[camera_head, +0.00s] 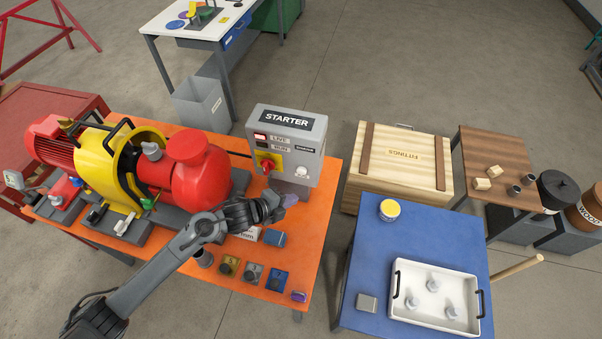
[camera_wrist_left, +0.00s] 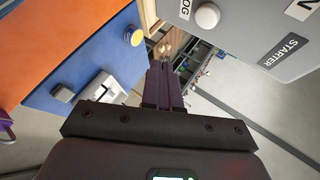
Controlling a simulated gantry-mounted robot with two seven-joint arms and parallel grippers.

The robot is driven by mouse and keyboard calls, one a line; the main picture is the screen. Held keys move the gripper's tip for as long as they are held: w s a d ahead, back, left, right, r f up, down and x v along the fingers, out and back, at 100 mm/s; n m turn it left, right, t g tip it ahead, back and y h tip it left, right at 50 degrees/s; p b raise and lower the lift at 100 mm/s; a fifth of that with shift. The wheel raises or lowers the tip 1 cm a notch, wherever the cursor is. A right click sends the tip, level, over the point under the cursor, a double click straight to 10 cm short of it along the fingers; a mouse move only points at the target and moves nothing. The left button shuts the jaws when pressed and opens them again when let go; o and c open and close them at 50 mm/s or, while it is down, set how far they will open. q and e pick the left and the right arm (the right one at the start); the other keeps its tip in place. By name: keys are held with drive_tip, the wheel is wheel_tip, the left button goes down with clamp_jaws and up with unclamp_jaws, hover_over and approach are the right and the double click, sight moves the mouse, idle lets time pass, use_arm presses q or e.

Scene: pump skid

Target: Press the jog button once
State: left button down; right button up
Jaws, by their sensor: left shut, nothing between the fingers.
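The grey starter box (camera_head: 288,135) stands on the orange bench. It bears a STARTER label, a red rotary switch on a yellow plate and the jog button (camera_head: 301,171), a pale round knob low on its right side. In the left wrist view the jog button (camera_wrist_left: 207,16) shows at the top, beside a partly cut-off label ending in "OG". My left gripper (camera_head: 289,200) is in front of and below the box's lower edge. In the left wrist view its dark fingers (camera_wrist_left: 163,82) are shut and empty, apart from the button. My right gripper is in neither view.
A red and yellow pump set (camera_head: 180,175) fills the bench's left side. A blue table (camera_head: 375,255) with a white tray (camera_head: 440,325) stands to the right.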

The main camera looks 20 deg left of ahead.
sight(302, 171)
use_arm(q)
drive_tip(key=w+b, duration=0.2)
drive_tip(key=w, duration=0.4)
drive_tip(key=shift+w+a, duration=0.2)
drive_tip(key=shift+w, duration=0.15)
idle(0.9)
idle(0.8)
drive_tip(key=shift+w+b, duration=0.15)
drive_tip(key=shift+b, duration=0.25)
drive_tip(key=shift+w, duration=0.3)
